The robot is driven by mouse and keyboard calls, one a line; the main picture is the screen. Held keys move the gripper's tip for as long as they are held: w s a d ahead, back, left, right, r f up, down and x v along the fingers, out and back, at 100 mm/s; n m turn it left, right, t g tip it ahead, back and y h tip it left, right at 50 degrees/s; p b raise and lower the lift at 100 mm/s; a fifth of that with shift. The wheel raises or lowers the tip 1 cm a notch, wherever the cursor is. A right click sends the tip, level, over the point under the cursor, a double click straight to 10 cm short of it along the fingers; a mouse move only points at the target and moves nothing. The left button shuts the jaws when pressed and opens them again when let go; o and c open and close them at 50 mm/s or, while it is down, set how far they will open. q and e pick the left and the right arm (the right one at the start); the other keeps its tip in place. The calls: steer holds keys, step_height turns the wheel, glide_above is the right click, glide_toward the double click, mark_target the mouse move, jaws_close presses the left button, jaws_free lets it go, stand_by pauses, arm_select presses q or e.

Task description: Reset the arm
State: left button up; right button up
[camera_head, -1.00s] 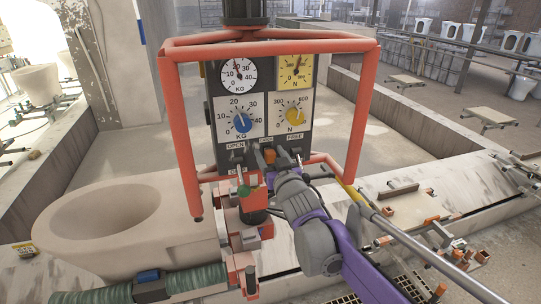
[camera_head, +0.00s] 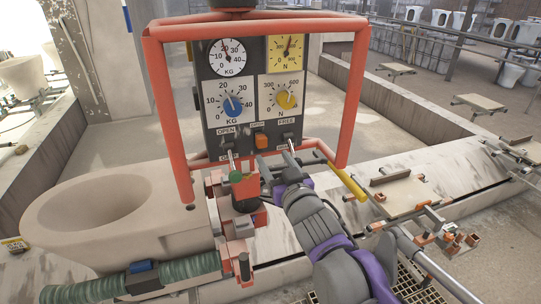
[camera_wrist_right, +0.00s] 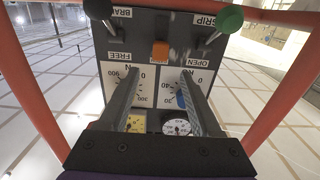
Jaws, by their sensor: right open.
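The right arm, grey and purple, comes in from the bottom right of the head view. My right gripper (camera_head: 278,174) is open and empty, just below the control panel (camera_head: 210,135). In the right wrist view, its two dark fingers (camera_wrist_right: 160,80) stand apart, with the panel and its orange button (camera_wrist_right: 160,50) beyond them. The panel carries a blue KG knob (camera_head: 232,107), a yellow N knob (camera_head: 286,99), and levers, one with a green ball (camera_wrist_right: 230,18) and one with a black ball (camera_wrist_right: 97,8). The left gripper is not in view.
A red tube frame (camera_head: 158,110) surrounds the panel on both sides. A large beige ceramic bowl (camera_head: 60,215) stands at the left, with a green ribbed hose (camera_head: 185,268) below it. A bench (camera_head: 400,195) with small fixtures lies at the right.

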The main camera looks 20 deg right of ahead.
steer(key=shift+s, duration=0.2)
stand_by(0.3)
steer(key=s+f+g, duration=1.2)
steer(key=s+f, duration=1.2)
steer(key=f, duration=0.4)
steer(key=shift+s+f+h, duration=0.3)
steer(key=shift+f, duration=0.05)
